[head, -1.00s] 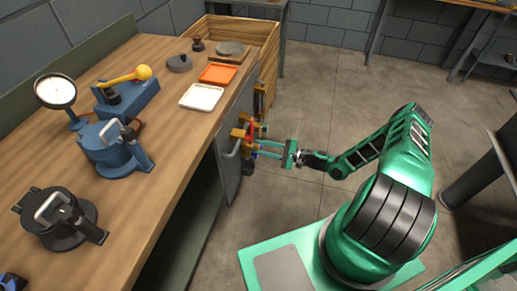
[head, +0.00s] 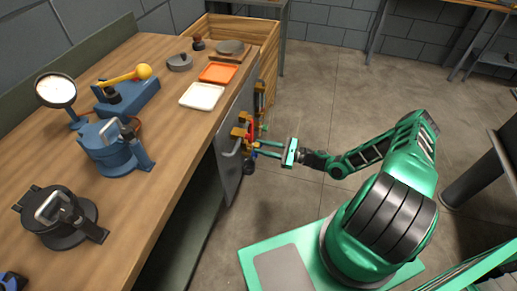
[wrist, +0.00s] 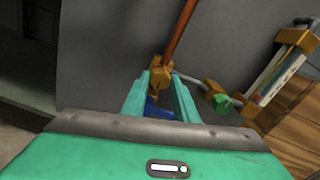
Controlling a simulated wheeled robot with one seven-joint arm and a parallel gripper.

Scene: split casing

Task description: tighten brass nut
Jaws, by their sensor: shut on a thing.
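The brass nut (wrist: 160,72) sits at the lower end of a copper pipe (wrist: 181,28) in the wrist view, with a blue part (wrist: 155,108) below it. My gripper (wrist: 161,80) has its two green fingers shut on the nut, one on each side. In the head view my gripper (head: 258,149) reaches left to the brass fittings (head: 240,132) on the front of the grey panel (head: 229,165) at the bench end. The nut itself is too small to make out there, and the fingers partly hide the fittings.
A grey pipe with a green fitting (wrist: 222,103) and a brass-ended sight tube (wrist: 277,68) are close on the right in the wrist view. The bench (head: 150,195) holds trays, a gauge and blue and black devices. The floor around my arm is clear.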

